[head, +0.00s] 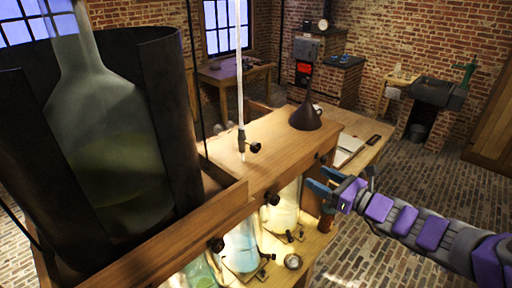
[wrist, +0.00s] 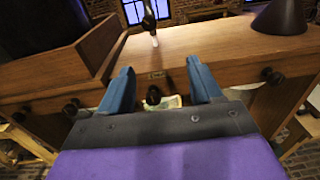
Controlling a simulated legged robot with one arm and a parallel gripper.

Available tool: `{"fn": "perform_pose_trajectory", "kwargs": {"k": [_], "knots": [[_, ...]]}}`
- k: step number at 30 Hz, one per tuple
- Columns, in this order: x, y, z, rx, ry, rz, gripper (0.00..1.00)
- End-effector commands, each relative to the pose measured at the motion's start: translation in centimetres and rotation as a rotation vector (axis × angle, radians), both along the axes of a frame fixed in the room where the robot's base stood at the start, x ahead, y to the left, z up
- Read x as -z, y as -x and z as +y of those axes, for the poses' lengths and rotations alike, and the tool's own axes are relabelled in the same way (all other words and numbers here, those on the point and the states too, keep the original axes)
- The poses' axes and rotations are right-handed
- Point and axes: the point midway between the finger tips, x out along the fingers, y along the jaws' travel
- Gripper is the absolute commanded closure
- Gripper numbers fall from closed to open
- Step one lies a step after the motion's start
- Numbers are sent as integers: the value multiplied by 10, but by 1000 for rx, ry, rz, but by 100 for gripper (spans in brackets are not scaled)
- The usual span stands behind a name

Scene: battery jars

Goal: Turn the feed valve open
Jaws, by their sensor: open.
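Several black valve knobs sit along the front of a wooden beam (head: 245,205). In the head view one is at the left (head: 217,244), a middle knob (head: 272,198) follows, and another is farther right (head: 322,158). A glass tube (head: 240,70) ends in a black fitting with a side knob (head: 253,147) above the beam. I cannot tell which of these is the feed valve. My gripper (head: 322,187) is open and empty in front of the beam. In the wrist view a black knob (wrist: 153,95) shows between its blue fingers, apart from both.
A large green glass bottle (head: 105,140) stands in a dark holder at the left. A dark funnel (head: 306,116) stands on the beam top. Lit glass jars (head: 240,245) stand below the beam. The brick floor at the right is clear.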

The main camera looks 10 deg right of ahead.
Motion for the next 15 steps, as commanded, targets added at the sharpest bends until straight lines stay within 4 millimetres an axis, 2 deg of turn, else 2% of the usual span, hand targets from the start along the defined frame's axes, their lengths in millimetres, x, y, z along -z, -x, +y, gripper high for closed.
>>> {"fn": "perform_pose_trajectory", "kwargs": {"k": [15], "knots": [[-1, 67, -51, 5, 2, 2, 36]]}}
